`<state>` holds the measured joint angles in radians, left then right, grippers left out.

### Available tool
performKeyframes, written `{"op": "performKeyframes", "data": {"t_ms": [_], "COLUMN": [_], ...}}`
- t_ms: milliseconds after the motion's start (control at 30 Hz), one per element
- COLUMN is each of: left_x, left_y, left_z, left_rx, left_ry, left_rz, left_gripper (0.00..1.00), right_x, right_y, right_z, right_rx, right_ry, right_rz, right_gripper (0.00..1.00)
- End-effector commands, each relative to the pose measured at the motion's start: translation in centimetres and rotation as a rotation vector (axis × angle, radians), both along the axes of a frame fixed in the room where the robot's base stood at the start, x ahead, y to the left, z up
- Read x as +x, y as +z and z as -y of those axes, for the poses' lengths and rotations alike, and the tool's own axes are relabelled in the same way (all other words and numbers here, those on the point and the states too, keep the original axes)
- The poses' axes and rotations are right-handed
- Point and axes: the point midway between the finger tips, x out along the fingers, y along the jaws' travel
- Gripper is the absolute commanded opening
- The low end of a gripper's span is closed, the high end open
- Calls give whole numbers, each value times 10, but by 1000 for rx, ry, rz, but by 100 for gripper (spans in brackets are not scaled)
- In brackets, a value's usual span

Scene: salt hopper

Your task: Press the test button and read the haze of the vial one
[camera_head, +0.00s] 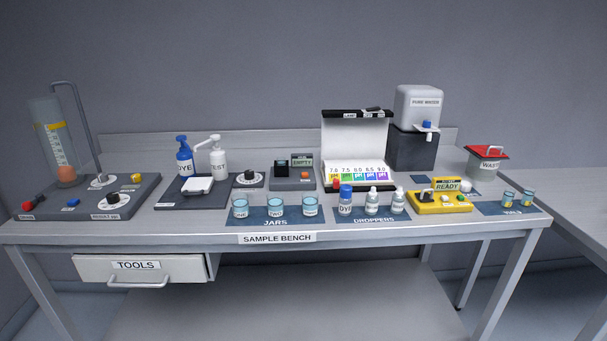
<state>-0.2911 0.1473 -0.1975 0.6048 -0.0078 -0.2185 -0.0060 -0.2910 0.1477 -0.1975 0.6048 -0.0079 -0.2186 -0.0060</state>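Two small vials with yellow marks, a left vial (508,198) and a right vial (527,199), stand on the blue VIALS mat (488,209) at the bench's right end; their numbers are too small to read. A yellow device (428,208) left of them has a display (448,185) reading READY, a dark part on top and pale buttons (445,198). A dark grey device (293,184) at mid-bench has a black block, a display (302,161) reading EMPTY and an orange button (305,174). I cannot tell which button is the test button. Neither gripper is in view.
Jars (275,206) and droppers (372,200) line the front edge. Behind stand a lit colour chart box (357,145), pump bottles (218,160), a pure water tank (418,108) and a red-lidded waste bin (487,163). A tall cylinder (52,140) is far left.

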Motion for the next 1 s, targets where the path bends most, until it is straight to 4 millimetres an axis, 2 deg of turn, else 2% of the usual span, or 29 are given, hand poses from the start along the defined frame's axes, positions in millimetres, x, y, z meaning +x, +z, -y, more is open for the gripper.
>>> {"op": "performKeyframes", "data": {"t_ms": [233,500,1000], "left_x": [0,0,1], "left_y": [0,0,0], "left_z": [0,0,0], "left_rx": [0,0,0], "left_ry": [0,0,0], "left_rz": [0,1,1], "left_gripper": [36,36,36], "right_x": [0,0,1], "right_y": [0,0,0], "right_z": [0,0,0], "right_rx": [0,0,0], "right_ry": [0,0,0], "right_rz": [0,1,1], "right_gripper": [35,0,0]}}
